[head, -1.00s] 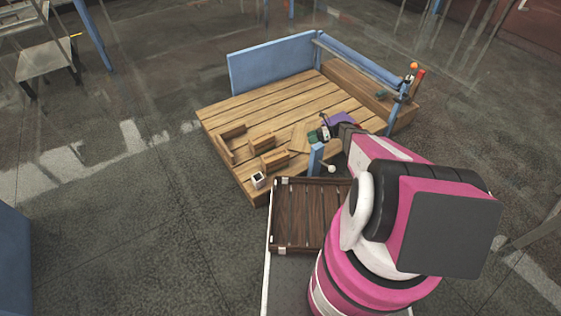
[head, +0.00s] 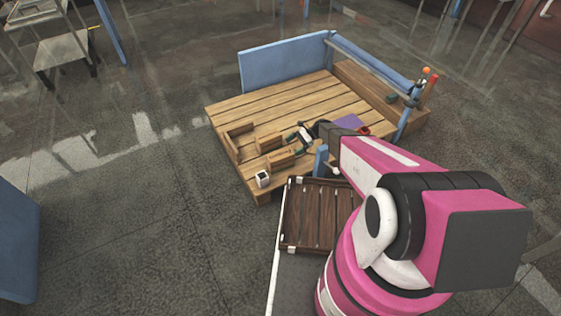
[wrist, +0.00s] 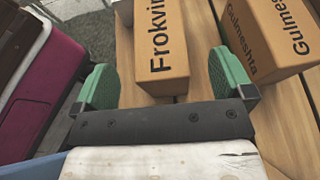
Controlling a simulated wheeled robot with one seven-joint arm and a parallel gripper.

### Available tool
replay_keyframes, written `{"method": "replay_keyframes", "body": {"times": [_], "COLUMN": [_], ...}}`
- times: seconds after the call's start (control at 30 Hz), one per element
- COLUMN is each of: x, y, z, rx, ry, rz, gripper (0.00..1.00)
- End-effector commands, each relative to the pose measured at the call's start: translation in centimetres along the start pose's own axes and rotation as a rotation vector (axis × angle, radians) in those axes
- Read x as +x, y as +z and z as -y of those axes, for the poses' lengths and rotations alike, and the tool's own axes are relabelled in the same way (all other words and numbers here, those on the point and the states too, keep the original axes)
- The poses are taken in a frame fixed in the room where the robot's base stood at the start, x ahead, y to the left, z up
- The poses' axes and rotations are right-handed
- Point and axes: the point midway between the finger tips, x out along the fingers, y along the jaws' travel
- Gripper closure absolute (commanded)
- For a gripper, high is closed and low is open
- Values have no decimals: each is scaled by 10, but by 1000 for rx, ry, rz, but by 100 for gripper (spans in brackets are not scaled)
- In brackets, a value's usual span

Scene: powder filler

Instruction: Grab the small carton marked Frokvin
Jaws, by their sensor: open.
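The Frokvin carton (wrist: 161,58) is a small orange-brown box with dark lettering, lying on the wooden planks. In the wrist view it lies ahead of and between the green finger pads of my gripper (wrist: 167,80). The gripper is open, with room on both sides of the carton and nothing held. The carton's far end is cut off. In the head view it appears to be the nearer of two cartons (head: 280,158), just left of my gripper (head: 301,142).
The similar Gulmeshta carton (wrist: 262,35) lies close on the right in the wrist view. A white box (head: 263,179) stands near the platform (head: 240,108) edge. An open wooden holder (head: 233,142) lies beyond the cartons. A dark slatted tray (head: 305,215) is nearer me.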

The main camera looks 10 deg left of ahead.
Motion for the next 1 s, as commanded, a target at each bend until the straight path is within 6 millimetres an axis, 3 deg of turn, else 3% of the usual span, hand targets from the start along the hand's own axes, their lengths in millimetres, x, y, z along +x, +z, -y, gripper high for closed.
{"method": "replay_keyframes", "body": {"times": [0.17, 0.5, 0.73, 0.77, 1.0], "x": [10, 53, 55, 55, 55], "y": [-1, -4, -5, -5, -5], "z": [-1, -2, -2, -2, -2], "rx": [1, 1, 1, 1, 1], "ry": [0, 1, -1, -1, -1], "rz": [1, 1, 0, 1, 1], "gripper": [1, 1, 1, 4, 82]}}
